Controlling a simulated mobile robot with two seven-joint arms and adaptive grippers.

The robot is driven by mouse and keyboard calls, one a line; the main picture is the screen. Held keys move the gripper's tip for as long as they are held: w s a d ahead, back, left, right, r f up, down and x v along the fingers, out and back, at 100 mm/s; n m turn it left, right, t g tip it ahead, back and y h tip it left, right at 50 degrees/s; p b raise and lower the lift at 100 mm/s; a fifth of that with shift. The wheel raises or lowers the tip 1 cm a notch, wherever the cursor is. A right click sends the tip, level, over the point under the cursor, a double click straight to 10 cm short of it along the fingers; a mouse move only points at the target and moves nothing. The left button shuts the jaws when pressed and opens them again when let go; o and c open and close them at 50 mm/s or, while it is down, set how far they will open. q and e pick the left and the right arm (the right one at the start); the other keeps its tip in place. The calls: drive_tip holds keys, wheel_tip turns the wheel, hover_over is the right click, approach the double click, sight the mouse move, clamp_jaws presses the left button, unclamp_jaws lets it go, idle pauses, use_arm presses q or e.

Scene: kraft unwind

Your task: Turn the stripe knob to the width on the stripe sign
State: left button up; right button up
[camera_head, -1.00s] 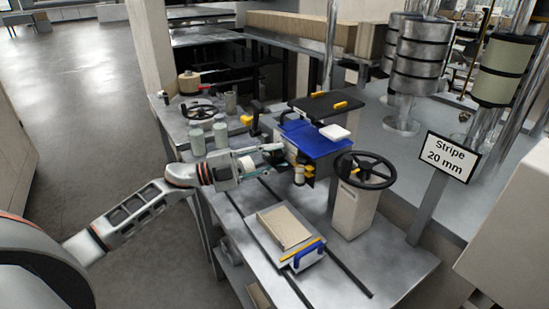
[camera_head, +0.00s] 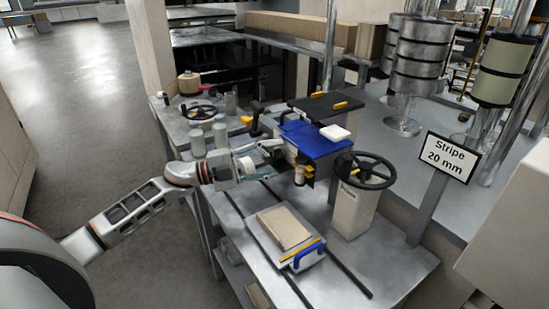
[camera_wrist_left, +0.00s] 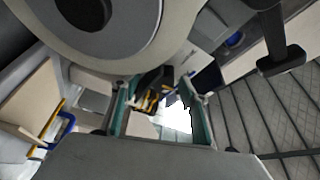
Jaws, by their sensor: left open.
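The stripe sign (camera_head: 450,157) reads "Stripe 20 mm" on a post at the right of the bench. A small cream knob (camera_head: 299,176), which looks like the stripe knob, sits on the front of the blue-topped unit (camera_head: 318,140), beside black and yellow parts. Its setting is too small to read. My left gripper (camera_head: 276,158) is open and empty, just left of the knob and apart from it. In the left wrist view the two teal fingers (camera_wrist_left: 160,112) are spread, with a black and orange part (camera_wrist_left: 153,96) showing between them. My right gripper is out of view.
A black handwheel (camera_head: 365,171) on a pale pedestal stands right of the knob. A tray with a cardboard-coloured block (camera_head: 284,228) and a blue handle (camera_head: 308,256) lies in front. Grey-green cylinders (camera_head: 198,142) stand behind my left arm.

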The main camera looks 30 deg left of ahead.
use_arm(q)
drive_tip(key=v, duration=1.2)
drive_tip(key=shift+f, duration=0.1)
